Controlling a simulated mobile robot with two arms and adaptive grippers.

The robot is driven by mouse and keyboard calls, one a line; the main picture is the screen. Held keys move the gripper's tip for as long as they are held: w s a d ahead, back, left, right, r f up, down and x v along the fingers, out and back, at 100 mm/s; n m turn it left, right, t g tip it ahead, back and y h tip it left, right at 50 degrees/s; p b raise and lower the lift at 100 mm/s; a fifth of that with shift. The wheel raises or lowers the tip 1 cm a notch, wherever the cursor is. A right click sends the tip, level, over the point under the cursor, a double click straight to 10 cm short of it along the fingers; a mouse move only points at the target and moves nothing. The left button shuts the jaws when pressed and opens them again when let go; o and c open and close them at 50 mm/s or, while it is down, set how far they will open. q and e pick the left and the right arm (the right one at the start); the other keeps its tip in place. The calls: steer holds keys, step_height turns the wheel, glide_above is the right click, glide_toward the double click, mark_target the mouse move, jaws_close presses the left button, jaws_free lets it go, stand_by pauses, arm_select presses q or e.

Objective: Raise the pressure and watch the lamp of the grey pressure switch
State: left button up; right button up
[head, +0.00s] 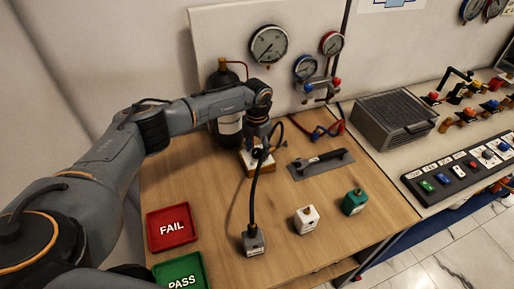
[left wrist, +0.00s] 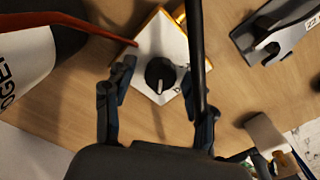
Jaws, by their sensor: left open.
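The grey pressure switch (head: 253,241) stands on the wooden bench top in the head view, with a black hose rising from it. I cannot make out whether its lamp is lit. A white-topped box with an orange edge (head: 257,167) sits under my left gripper (head: 258,143). In the left wrist view this box (left wrist: 151,49) carries a round black knob (left wrist: 160,75). My left gripper (left wrist: 158,80) is open, with one finger on each side of the knob; I cannot tell whether they touch it. A large round gauge (head: 268,44) is on the back panel. My right gripper is not in view.
A white block (head: 306,219) and a green block (head: 354,202) stand right of the grey switch. A red FAIL tray (head: 172,226) and a green PASS tray (head: 180,272) lie at the left. A dark cylinder (head: 219,80) stands behind my gripper. A grey plate (head: 307,168) lies right.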

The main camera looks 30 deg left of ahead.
arm_select(q)
steer(key=c, duration=1.2)
steer(key=shift+o, duration=0.2)
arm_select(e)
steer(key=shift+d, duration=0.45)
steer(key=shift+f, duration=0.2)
